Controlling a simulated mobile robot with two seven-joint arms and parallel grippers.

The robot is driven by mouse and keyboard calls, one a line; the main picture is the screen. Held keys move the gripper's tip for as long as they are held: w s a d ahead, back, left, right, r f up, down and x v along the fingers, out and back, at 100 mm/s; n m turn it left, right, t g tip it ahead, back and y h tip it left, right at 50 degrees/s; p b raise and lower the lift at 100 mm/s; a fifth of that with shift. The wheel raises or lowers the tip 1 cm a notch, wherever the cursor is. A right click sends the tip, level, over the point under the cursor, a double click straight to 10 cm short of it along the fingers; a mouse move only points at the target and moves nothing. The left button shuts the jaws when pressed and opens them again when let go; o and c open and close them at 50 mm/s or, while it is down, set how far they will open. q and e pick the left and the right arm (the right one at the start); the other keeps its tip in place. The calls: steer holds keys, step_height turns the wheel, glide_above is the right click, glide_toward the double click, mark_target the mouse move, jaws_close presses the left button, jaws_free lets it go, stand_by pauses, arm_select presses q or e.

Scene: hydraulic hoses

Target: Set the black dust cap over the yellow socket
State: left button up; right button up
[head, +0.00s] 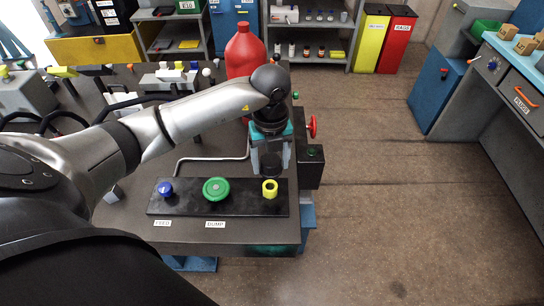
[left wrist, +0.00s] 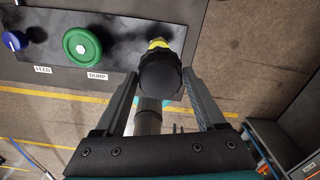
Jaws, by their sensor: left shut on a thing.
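The black dust cap (left wrist: 160,76) is round and dark, held between the fingers of my left gripper (head: 267,166). In the left wrist view the fingers (left wrist: 160,84) stand on either side of it. In the head view the cap (head: 265,164) shows dark between the fingertips. The yellow socket (head: 270,188) stands at the right end of a black plate, just in front of the gripper. In the left wrist view the socket (left wrist: 158,44) is partly hidden by the cap, with only its yellow edge showing. The cap appears apart from the socket. My right gripper is not in view.
On the black plate (head: 238,206) are a green round cap (head: 216,189) and a blue one (head: 165,189), with labels in front. A red bottle (head: 243,50) stands behind the arm. A red handwheel (head: 312,126) sits at the bench's right side. Floor to the right is clear.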

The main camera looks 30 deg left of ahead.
mark_target(270, 186)
arm_select(q)
steer(key=shift+a, duration=0.15)
steer(key=shift+f+b, duration=1.3)
steer(key=shift+f, duration=0.45)
steer(key=shift+f+b, duration=0.9)
steer(key=shift+f, duration=0.3)
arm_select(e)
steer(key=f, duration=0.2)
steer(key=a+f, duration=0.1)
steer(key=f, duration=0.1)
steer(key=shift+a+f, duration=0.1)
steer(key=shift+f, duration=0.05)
arm_select(q)
steer(key=shift+s, duration=0.1)
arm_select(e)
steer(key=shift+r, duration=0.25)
arm_select(q)
steer(key=shift+f+b, duration=1.45)
steer(key=shift+f, duration=0.8)
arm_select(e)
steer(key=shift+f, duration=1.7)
arm_select(q)
steer(key=o, duration=1.3)
steer(key=shift+c, duration=0.2)
steer(key=shift+r, duration=0.1)
